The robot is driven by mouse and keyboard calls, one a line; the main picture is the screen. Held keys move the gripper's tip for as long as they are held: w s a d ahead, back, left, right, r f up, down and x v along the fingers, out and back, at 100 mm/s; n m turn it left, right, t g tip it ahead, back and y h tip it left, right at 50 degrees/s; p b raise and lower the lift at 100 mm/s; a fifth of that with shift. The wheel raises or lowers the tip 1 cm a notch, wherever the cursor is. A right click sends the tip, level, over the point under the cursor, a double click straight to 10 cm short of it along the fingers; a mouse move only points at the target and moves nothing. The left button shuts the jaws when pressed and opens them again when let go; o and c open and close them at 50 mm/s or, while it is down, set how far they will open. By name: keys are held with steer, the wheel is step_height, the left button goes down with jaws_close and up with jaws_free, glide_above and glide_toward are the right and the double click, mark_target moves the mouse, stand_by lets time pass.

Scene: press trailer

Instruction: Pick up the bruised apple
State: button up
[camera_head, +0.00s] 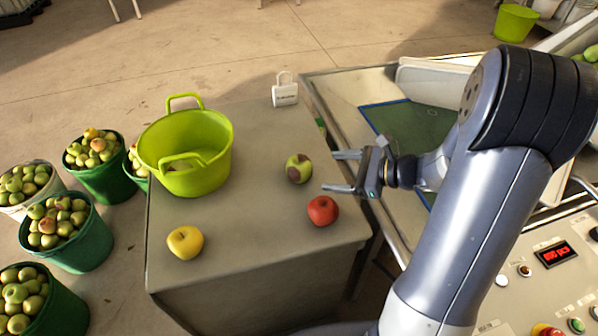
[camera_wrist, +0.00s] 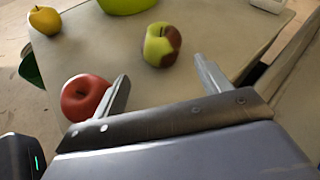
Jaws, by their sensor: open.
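The bruised apple (camera_head: 299,168) is green with a brown patch and sits on the grey table top (camera_head: 260,225). It also shows in the wrist view (camera_wrist: 161,45), beyond and between my fingertips, with its brown patch on the right side. My gripper (camera_head: 339,171) is open and empty, just right of the bruised apple and apart from it. Its two fingers (camera_wrist: 160,75) point toward the apple in the wrist view. A red apple (camera_head: 322,210) sits close to the nearer finger; in the wrist view it (camera_wrist: 84,98) lies just left of the left finger, partly covered by it.
A yellow apple (camera_head: 185,242) sits at the table's front left. A lime-green tub (camera_head: 187,150) stands at the back left. Several buckets of apples (camera_head: 64,238) stand left of the table. A control panel (camera_head: 550,285) is at right.

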mark_target(311, 171)
steer(key=x, duration=0.5)
steer(key=shift+a+f, duration=0.1)
steer(key=shift+f, duration=0.05)
steer(key=shift+b+x, duration=0.3)
steer(key=shift+x, duration=2.55)
steer(key=shift+w, duration=0.1)
steer(key=shift+c, duration=0.3)
steer(key=c, duration=0.8)
